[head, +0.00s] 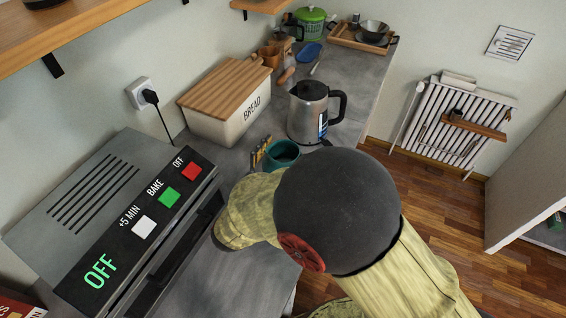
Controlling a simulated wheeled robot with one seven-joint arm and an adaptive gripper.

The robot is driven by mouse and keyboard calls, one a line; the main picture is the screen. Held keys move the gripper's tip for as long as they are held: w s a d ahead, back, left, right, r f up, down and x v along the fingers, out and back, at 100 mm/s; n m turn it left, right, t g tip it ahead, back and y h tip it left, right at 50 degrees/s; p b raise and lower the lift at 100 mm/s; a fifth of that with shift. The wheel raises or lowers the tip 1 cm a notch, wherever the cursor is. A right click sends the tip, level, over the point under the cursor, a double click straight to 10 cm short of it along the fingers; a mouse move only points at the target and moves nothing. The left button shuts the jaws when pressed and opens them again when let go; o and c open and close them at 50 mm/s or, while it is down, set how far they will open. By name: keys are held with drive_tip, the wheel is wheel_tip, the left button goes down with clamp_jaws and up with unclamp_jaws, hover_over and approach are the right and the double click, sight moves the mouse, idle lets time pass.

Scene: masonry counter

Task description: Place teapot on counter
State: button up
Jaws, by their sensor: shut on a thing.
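A steel kettle-like pot (309,112) with a black lid and black handle stands upright on the grey counter (352,72), right of the bread box. I cannot tell whether it is the teapot of the task. A teal round vessel (271,160) with a dark inside is in front of it, partly covered by my arm. My arm, with yellow sleeves and a big dark joint, fills the lower middle. It hides my gripper and whatever is at its jaws. A small dark piece shows just above the joint, too little to identify.
A bread box (222,125) with a wooden lid stands against the wall. A grey oven (100,225) with lit buttons is at the left. A green-lidded container (310,24) and a wooden tray (348,42) with a bowl are at the far end. Some counter beyond the pot is clear.

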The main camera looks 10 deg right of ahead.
sight(289, 150)
drive_tip(key=shift+w+f, duration=0.3)
drive_tip(key=shift+w+f+b, duration=0.15)
drive_tip(key=shift+f+b, duration=0.35)
drive_tip(key=shift+f, duration=0.45)
drive_tip(key=shift+w+f+b, duration=0.15)
drive_tip(key=shift+f+b, duration=0.35)
drive_tip(key=shift+f, duration=0.4)
drive_tip(key=shift+f, duration=0.1)
drive_tip(key=o, duration=2)
drive_tip(key=shift+o, duration=0.3)
drive_tip(key=shift+s+a, duration=0.3)
drive_tip(key=shift+s, duration=0.1)
drive_tip(key=p+v, duration=0.2)
drive_tip(key=v, duration=0.9)
